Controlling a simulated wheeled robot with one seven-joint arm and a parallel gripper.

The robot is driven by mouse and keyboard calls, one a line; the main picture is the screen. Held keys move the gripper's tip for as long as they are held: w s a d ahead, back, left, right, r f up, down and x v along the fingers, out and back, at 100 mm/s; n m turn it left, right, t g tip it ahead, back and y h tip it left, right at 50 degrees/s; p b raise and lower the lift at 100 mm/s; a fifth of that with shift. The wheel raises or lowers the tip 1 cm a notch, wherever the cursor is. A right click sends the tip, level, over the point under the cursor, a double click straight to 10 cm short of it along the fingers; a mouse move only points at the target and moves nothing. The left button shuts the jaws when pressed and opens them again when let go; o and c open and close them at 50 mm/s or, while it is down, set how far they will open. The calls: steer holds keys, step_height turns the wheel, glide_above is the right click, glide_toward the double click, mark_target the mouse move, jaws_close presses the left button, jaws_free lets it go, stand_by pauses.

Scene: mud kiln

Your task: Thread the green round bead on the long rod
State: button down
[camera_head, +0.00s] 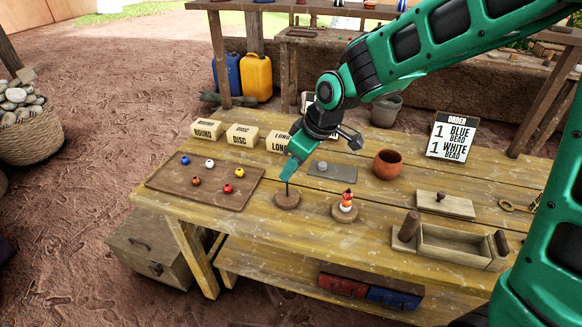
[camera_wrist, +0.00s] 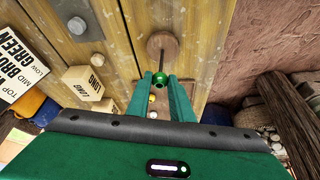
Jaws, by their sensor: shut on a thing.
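The green round bead (camera_wrist: 160,79) is between my gripper's fingertips (camera_wrist: 160,82) in the wrist view. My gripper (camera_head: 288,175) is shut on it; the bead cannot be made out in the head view. A thin upright rod (camera_head: 287,190) stands on a round brown base (camera_head: 286,202), directly below my gripper. In the wrist view, the rod (camera_wrist: 164,62) runs from its round base (camera_wrist: 153,45) toward the bead. The rod's tip is hidden, so I cannot tell whether it is inside the bead's hole.
A second round base (camera_head: 343,214) carries stacked orange and white beads (camera_head: 346,202). A brown mat (camera_head: 220,197) at left holds several coloured beads. Labelled blocks (camera_head: 242,135) stand behind. A grey plate (camera_head: 332,170), clay pot (camera_head: 387,164) and wooden box (camera_head: 450,243) are to the right.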

steer(key=c, duration=1.5)
jaws_free()
steer(key=shift+r, duration=0.1)
steer(key=shift+r, duration=3.9)
steer(key=shift+d, duration=0.1)
